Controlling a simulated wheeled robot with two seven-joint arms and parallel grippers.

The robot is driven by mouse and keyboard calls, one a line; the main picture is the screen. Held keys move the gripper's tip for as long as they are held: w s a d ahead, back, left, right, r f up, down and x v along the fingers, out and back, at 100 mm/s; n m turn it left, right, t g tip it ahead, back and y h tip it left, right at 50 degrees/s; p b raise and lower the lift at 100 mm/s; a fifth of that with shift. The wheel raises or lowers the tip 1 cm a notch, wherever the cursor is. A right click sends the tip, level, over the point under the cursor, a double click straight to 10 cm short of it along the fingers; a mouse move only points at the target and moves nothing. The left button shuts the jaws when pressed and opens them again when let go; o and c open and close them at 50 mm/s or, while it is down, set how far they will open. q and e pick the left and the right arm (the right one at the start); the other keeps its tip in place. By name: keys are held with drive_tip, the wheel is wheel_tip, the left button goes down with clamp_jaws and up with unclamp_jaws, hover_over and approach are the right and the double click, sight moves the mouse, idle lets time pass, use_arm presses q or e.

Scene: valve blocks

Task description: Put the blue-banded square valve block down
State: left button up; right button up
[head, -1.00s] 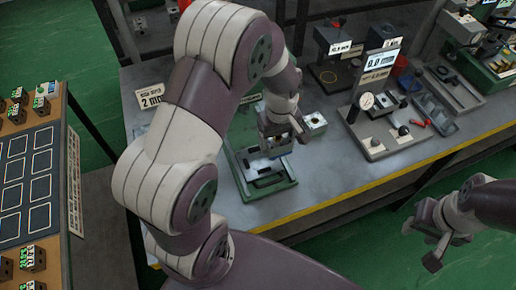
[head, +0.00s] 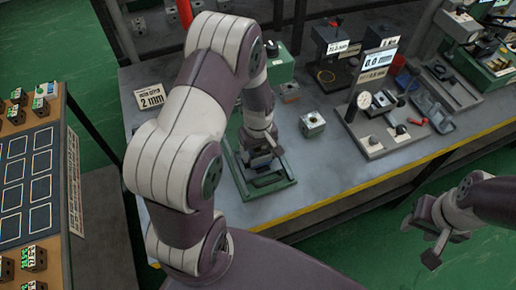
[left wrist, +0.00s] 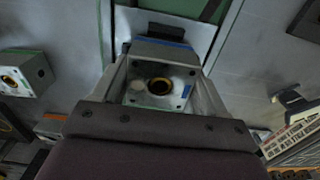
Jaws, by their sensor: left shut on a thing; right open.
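The blue-banded square valve block (left wrist: 160,86) is between the fingers of my left gripper (left wrist: 162,92) in the left wrist view. Its top shows a round brass-rimmed hole, and a blue strip lies along its far edge. In the head view my left gripper (head: 263,150) is low over the green fixture (head: 281,185) on the bench, and the block is mostly hidden there. I cannot tell whether the block touches the fixture. My right gripper (head: 436,246) is open and empty, off the bench's front edge at the right.
Another square block (head: 312,124) stands on the bench right of the fixture and shows at left in the left wrist view (left wrist: 28,72). A gauge stand (head: 374,140) is further right. The bench front has a yellow edge (head: 320,205).

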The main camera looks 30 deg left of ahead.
use_arm(q)
drive_tip(key=shift+f, duration=0.3)
drive_tip(key=o, duration=1.4)
drive_tip(key=shift+r, duration=0.1)
wheel_tip(320, 180, up, 12)
drive_tip(key=s+d+r+m+t, duration=0.1)
drive_tip(key=s+d+r+m, duration=0.1)
drive_tip(key=s+d+m, duration=0.3)
drive_tip(key=s+m, duration=0.4)
drive_tip(key=m, duration=0.1)
drive_tip(key=shift+d, duration=0.15)
drive_tip(key=shift+w, duration=0.1)
